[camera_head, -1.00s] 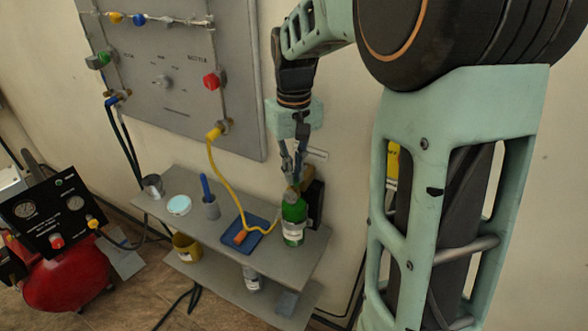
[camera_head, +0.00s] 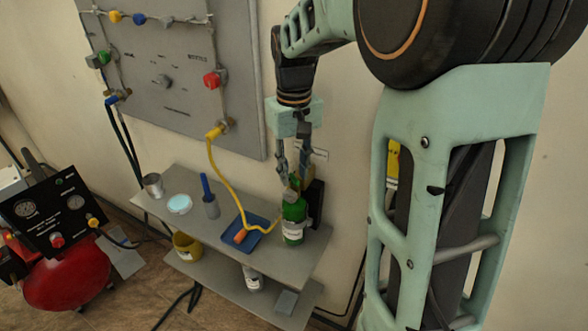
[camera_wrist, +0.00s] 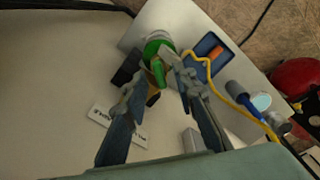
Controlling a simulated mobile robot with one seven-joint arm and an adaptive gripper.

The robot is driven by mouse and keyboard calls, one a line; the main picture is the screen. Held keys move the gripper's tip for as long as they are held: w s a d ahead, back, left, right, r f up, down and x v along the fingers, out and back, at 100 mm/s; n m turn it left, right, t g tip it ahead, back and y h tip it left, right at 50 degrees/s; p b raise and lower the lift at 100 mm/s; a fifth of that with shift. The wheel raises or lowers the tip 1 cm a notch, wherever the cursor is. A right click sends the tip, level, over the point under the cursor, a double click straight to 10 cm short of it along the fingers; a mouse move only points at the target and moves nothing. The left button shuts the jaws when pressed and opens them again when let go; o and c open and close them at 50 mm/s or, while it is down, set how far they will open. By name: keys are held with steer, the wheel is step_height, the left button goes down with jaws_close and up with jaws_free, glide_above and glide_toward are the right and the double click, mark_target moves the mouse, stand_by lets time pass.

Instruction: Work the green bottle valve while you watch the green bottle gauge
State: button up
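The green bottle (camera_head: 293,215) with a white label stands upright at the right end of the upper shelf. In the wrist view the bottle (camera_wrist: 155,47) is seen from above, with its green valve (camera_wrist: 158,72) in front of it. My gripper (camera_head: 292,181) points down over the bottle's top. In the wrist view my gripper (camera_wrist: 157,70) has its fingertips apart, one on each side of the valve; I cannot tell whether they touch it. The brass fitting shows only in part between the fingers. I cannot make out the bottle gauge's face or needle.
A yellow hose (camera_head: 224,178) runs from the wall panel (camera_head: 180,85) to the bottle's top. A blue tray (camera_head: 256,243) with an orange item lies left of the bottle. A dark block (camera_head: 316,203) stands close behind it. The shelf (camera_head: 160,207) also holds cups.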

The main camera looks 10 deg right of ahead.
mark_target(294, 177)
step_height(294, 177, up, 12)
stand_by(0.4)
stand_by(7.1)
